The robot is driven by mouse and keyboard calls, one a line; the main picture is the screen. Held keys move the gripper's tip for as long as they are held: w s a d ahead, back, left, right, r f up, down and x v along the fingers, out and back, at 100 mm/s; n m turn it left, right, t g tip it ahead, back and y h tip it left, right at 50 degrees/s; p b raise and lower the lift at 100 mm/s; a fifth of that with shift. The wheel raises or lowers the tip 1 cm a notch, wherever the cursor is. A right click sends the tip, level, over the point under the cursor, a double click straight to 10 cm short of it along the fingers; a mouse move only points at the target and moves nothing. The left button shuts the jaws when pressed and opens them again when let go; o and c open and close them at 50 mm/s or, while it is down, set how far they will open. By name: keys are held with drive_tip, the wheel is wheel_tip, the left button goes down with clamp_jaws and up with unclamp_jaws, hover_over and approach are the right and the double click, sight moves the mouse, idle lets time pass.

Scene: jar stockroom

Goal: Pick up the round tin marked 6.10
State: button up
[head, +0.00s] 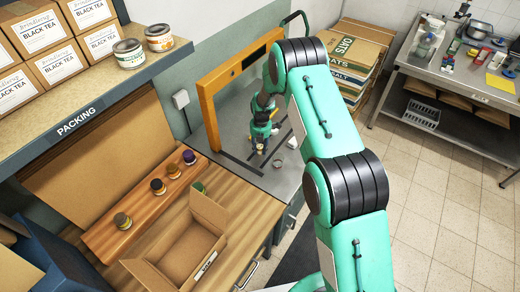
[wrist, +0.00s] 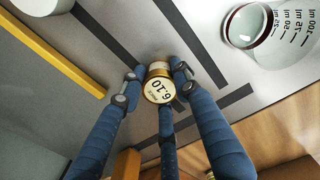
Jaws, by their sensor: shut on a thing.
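The round tin marked 6.10 (wrist: 158,90) has a pale lid with dark print and a gold rim. In the wrist view it sits between the blue fingers of my gripper (wrist: 156,82). The fingers are closed against its sides, with a third finger below it in the picture. In the head view my gripper (head: 260,143) is low over the grey counter, beside the orange frame. The tin is small and mostly hidden there. I cannot tell whether it touches the counter.
A clear measuring beaker (wrist: 252,25) stands close by on the grey counter (wrist: 215,105), which has dark stripes. Several small jars stand on a wooden board (head: 140,215), near an open cardboard box (head: 180,255).

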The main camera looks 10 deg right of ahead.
sight(260, 146)
drive_tip(key=shift+r, duration=0.75)
wheel_tip(260, 146, up, 2)
drive_tip(key=shift+w+r, duration=0.1)
drive_tip(key=s, duration=0.5)
drive_tip(key=s+r, duration=0.1)
drive_tip(key=s, duration=1)
drive_tip(key=shift+s+d+r, duration=0.1)
drive_tip(key=shift+d+r, duration=0.05)
drive_tip(key=shift+d, duration=0.25)
